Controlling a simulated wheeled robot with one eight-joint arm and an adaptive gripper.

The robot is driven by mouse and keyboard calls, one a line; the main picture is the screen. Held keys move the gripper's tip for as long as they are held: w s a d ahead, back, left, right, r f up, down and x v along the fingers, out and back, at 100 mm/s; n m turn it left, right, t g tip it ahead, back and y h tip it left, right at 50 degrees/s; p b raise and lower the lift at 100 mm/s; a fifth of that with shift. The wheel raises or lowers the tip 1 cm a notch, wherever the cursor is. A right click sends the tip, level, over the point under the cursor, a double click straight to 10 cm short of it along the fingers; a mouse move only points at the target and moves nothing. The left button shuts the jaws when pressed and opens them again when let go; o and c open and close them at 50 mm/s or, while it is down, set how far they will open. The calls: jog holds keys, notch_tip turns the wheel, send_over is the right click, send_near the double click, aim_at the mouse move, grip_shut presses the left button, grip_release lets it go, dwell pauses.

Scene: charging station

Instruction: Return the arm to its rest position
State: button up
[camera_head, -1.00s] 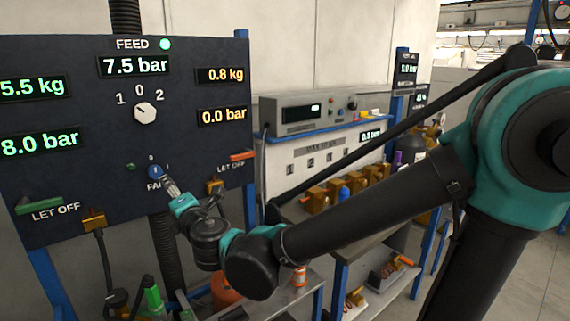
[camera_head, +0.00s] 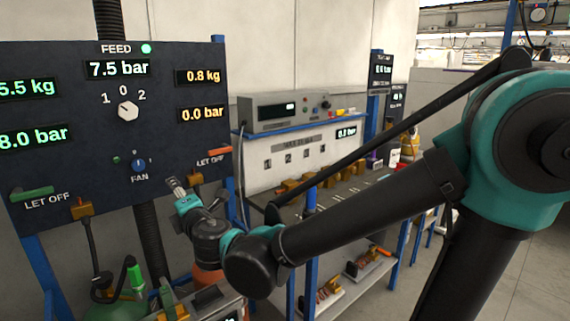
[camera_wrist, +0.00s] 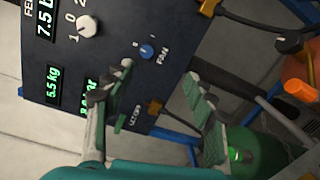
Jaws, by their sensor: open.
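My arm reaches in from the right in the head view, its black and teal links bent toward the dark control panel (camera_head: 70,110). My gripper (camera_head: 174,186) is in front of the panel, below and right of the blue FAN knob (camera_head: 138,164). In the wrist view my gripper (camera_wrist: 160,88) is open, its two fingers apart with nothing between them. The FAN knob (camera_wrist: 147,51) shows there beyond the fingertips, apart from them. The white FEED selector (camera_head: 128,111) sits higher on the panel.
A green LET OFF lever (camera_head: 32,193) and an orange one (camera_head: 213,152) are on the panel. A bench (camera_head: 345,195) with brass fittings stands behind my arm. A green cylinder (camera_wrist: 262,150) and hoses are below the panel. Floor at the right is clear.

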jog(key=w+d+f+m+h, duration=0.3)
jog(key=d+f+m, duration=0.15)
jog(key=d, duration=0.55)
jog(key=w+d+f+m+g+h, duration=0.1)
jog(key=w+d+f+m+h, duration=0.3)
jog(key=d, duration=0.5)
jog(key=w+d+f+m+h, duration=0.3)
jog(key=d+f+m, duration=0.15)
jog(key=d, duration=0.55)
jog(key=s+d+f+m+g+h, duration=0.1)
jog(key=s+d+f+m+g, duration=0.3)
jog(key=d, duration=0.3)
jog(key=s+d+f+m+g+h, duration=0.1)
jog(key=s+d+f+m+h, duration=0.15)
jog(key=d+f+m, duration=0.35)
jog(key=s+d+f+m+g+y, duration=0.1)
jog(key=s+d+f+m+g, duration=0.1)
jog(key=s, duration=0.3)
jog(key=s+d+f+m+g+y, duration=0.2)
jog(key=s+f, duration=0.2)
jog(key=s, duration=0.1)
jog(key=shift+s+d+m, duration=0.3)
jog(key=shift+s, duration=0.05)
